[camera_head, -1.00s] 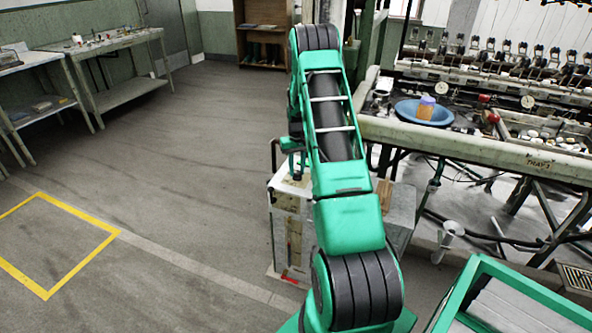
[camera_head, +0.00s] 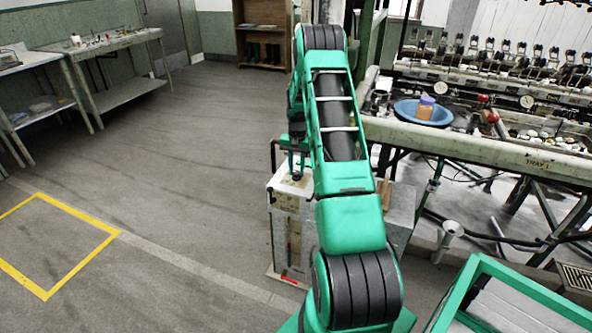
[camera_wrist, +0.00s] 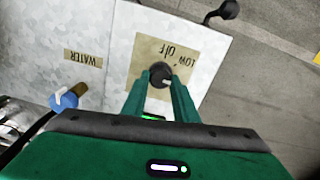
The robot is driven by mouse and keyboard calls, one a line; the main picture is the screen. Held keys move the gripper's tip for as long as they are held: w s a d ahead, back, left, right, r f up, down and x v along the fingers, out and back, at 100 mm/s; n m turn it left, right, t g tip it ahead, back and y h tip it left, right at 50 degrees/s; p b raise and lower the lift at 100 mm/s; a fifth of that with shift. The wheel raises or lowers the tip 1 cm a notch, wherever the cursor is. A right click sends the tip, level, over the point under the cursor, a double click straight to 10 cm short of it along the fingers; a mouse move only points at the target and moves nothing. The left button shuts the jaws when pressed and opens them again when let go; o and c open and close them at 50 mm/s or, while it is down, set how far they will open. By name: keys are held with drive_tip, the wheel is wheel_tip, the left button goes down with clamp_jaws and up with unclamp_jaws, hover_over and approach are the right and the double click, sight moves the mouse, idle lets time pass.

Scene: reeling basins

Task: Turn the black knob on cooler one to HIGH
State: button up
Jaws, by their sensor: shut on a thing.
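The cooler (camera_head: 290,225) is a pale, worn metal box below my arm in the head view. Its top (camera_wrist: 120,35) fills much of the wrist view. The round black knob (camera_wrist: 160,74) sits on a tan label plate (camera_wrist: 190,50) with "LOW" and "OFF" printed on it, upside down in the wrist view. HIGH is not readable; my fingers hide part of the plate. My gripper (camera_wrist: 162,82) reaches down to the cooler top, with its green fingers shut on the knob. A light mark shows on the knob, but its exact setting is unclear.
A blue fitting (camera_wrist: 65,100) and a "WATER" label (camera_wrist: 83,58) are on the cooler top. A dark bent handle or pipe (camera_wrist: 225,10) stands at its edge. The reeling bench (camera_head: 480,150) with a blue basin (camera_head: 408,108) is to the right. Floor on the left is clear.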

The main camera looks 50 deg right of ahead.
sight(295, 172)
drive_tip(key=shift+w+a+r, duration=0.1)
drive_tip(key=shift+w+a, duration=0.2)
drive_tip(key=shift+w, duration=0.1)
drive_tip(key=o, duration=1.1)
drive_tip(key=shift+c, duration=0.2)
drive_tip(key=shift+s+d, duration=0.1)
drive_tip(key=shift+s, duration=0.1)
wheel_tip(295, 172, up, 11)
drive_tip(key=shift+f, duration=0.2)
drive_tip(key=shift+r, duration=0.1)
drive_tip(key=s+a+r+n, duration=0.3)
drive_tip(key=s+a+r, duration=1.1)
drive_tip(key=a+r, duration=0.15)
drive_tip(key=s+a+n, duration=0.1)
drive_tip(key=s+a, duration=0.3)
drive_tip(key=s, duration=0.3)
drive_tip(key=s+a, duration=0.5)
drive_tip(key=s, duration=0.3)
drive_tip(key=s+a+r+n, duration=0.1)
drive_tip(key=s+a, duration=0.4)
drive_tip(key=s, duration=0.3)
drive_tip(key=shift+s+a+n, duration=0.15)
drive_tip(key=shift+a+n, duration=0.1)
drive_tip(key=shift+n, duration=0.05)
